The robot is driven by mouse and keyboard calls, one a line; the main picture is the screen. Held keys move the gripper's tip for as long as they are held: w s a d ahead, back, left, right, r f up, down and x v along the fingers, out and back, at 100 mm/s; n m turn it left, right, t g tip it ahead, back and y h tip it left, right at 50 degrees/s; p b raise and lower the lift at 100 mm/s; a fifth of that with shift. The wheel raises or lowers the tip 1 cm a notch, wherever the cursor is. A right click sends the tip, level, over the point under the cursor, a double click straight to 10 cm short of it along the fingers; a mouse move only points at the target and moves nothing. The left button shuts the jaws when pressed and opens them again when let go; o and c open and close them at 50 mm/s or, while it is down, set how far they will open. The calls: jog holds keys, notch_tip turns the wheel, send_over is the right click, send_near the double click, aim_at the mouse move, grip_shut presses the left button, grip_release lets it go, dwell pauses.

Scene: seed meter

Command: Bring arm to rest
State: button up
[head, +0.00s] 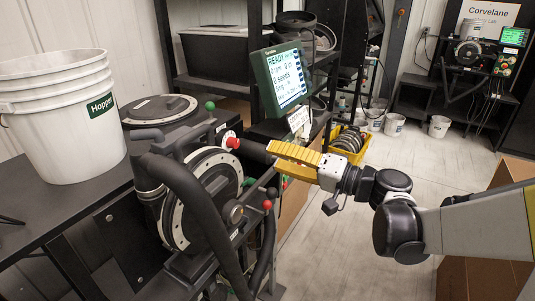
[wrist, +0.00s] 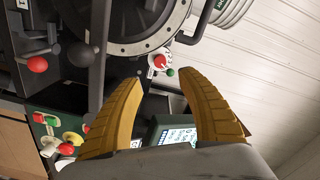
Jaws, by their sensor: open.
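My gripper (head: 271,149) reaches in from the right in the head view, its yellow fingers pointing left at the seed meter (head: 205,190). In the wrist view my gripper (wrist: 156,77) is open, with nothing between its fingers. A red knob (head: 233,143) on the meter's upper side lies just beyond the fingertips. In the wrist view a red and a green knob (wrist: 170,72) show beyond the fingertips, apart from them. The arm is stretched out, with its wrist bent near the picture's middle.
A display (head: 286,78) reading READY stands behind the gripper. A white Hopper bucket (head: 65,115) is on the bench at left. Black hoses run in front of the meter. A yellow crate (head: 350,143) and cardboard boxes (head: 516,172) stand farther off. The floor between is open.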

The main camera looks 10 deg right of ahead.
jog(key=shift+s+a+f, duration=0.2)
jog(key=shift+a+f, duration=0.05)
jog(key=s+a+f+g+h, duration=0.1)
jog(key=s+f+g+h, duration=0.2)
jog(key=s+f+h, duration=0.5)
jog(key=s+d+f+n+h, duration=0.2)
jog(key=s+d+h, duration=0.4)
jog(key=s+d, duration=0.4)
jog(key=shift+s+d+f+g, duration=0.2)
jog(key=shift+s+f+g, duration=0.2)
jog(key=shift+s+f, duration=0.25)
